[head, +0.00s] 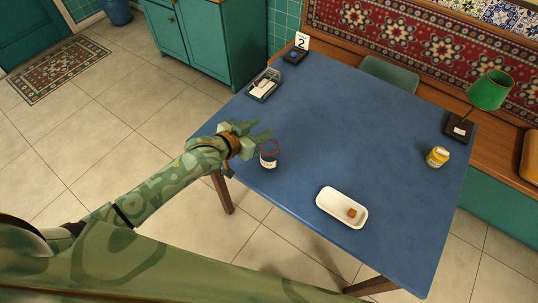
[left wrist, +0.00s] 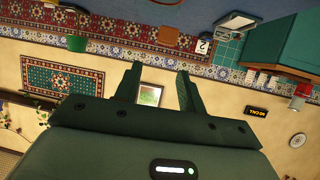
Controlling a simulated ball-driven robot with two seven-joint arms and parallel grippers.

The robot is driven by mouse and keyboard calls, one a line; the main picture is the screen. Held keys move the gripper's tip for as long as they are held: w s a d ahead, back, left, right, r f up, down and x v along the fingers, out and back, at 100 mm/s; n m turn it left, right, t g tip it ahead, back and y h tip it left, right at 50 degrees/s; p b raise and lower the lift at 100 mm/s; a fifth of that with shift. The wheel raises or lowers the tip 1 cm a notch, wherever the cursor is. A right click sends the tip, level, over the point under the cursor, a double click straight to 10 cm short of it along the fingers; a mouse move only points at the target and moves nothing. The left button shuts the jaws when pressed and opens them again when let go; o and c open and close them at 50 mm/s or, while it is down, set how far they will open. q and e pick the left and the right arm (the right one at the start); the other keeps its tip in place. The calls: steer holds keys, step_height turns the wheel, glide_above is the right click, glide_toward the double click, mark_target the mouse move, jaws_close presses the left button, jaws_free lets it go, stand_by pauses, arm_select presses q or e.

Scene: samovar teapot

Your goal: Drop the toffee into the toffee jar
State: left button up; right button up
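The toffee (head: 351,213) is a small brown cube lying in a white oblong tray (head: 327,201) near the front edge of the blue table. A small jar (head: 268,160) with a red rim and a pale label stands near the table's left edge and looks like the toffee jar; its label is too small to read. My left gripper (head: 262,136) is just beside and above this jar in the picture, far to the left of the toffee. In the left wrist view, its fingers (left wrist: 157,88) are apart with nothing between them. My right gripper is not in view.
A yellow jar (head: 438,157) and a green lamp (head: 490,90) stand at the table's right. A small dark tray (head: 263,85) and a number 2 card (head: 302,41) are at the far left. The middle of the blue table (head: 350,130) is clear.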

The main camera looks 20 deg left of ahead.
arm_select(q)
steer(key=p+v, duration=0.3)
steer(key=v, duration=1.3)
steer(key=shift+r+p, duration=0.15)
steer(key=shift+p, duration=0.2)
steer(key=shift+s, duration=0.15)
